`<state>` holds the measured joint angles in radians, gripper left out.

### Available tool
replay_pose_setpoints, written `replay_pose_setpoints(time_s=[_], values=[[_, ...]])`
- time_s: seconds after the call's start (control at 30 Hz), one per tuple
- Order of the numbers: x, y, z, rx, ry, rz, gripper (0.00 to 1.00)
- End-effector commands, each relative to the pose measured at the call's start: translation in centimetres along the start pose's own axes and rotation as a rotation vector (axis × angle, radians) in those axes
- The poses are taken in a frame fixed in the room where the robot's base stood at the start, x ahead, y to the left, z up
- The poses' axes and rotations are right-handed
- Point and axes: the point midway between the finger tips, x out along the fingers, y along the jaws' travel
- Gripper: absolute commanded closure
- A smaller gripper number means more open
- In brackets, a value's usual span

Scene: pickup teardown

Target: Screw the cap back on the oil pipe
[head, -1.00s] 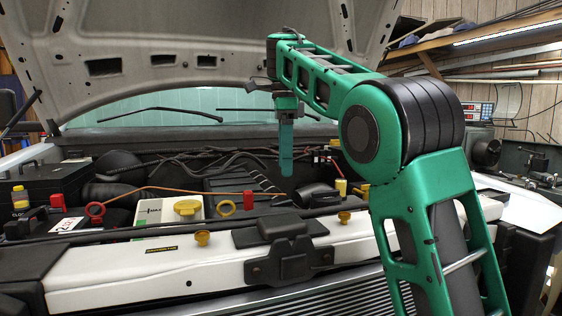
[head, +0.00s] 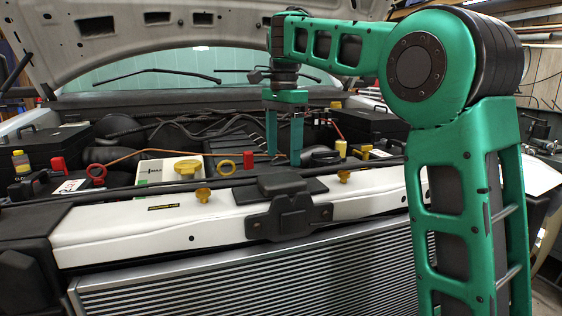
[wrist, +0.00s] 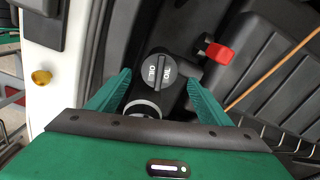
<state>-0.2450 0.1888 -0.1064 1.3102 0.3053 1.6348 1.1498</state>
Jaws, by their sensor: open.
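A black round cap marked OIL (wrist: 161,70), with a raised grip bar, lies between my gripper's fingers in the wrist view. Black pipe-like parts are around it, with a grey ring (wrist: 143,108) just below it in the picture. I cannot tell whether the cap sits on a pipe or lies loose. My gripper (wrist: 159,78) is open, with one green finger on each side of the cap and gaps visible. The head view shows my gripper (head: 284,158) pointing down into the engine bay. I cannot make out the cap there.
A red cap (wrist: 218,53) is close to the right finger. A white front panel (head: 120,225) carries yellow knobs, one (wrist: 41,77) visible in the wrist view. An orange line (head: 160,150) crosses the bay. The raised hood (head: 190,28) hangs above and behind my gripper.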

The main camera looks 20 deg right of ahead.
Motion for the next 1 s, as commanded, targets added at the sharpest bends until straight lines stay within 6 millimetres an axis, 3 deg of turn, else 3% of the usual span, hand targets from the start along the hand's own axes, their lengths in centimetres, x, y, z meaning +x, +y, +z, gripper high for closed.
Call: replay_pose_setpoints(time_s=[0.23, 0.67, 0.83, 0.9, 0.93, 1.0], values=[[2.4, 0.0, 0.0, 0.001, 0.0, 0.0, 0.27], [3.0, 0.0, 0.0, 0.001, 0.001, -0.001, 0.27], [3.0, 0.0, 0.0, 0.001, 0.001, -0.001, 0.68], [3.0, 0.0, 0.0, 0.001, 0.001, -0.002, 0.71], [3.0, 0.0, 0.0, 0.001, 0.001, -0.002, 0.52], [3.0, 0.0, 0.0, 0.001, 0.001, -0.002, 0.68]])
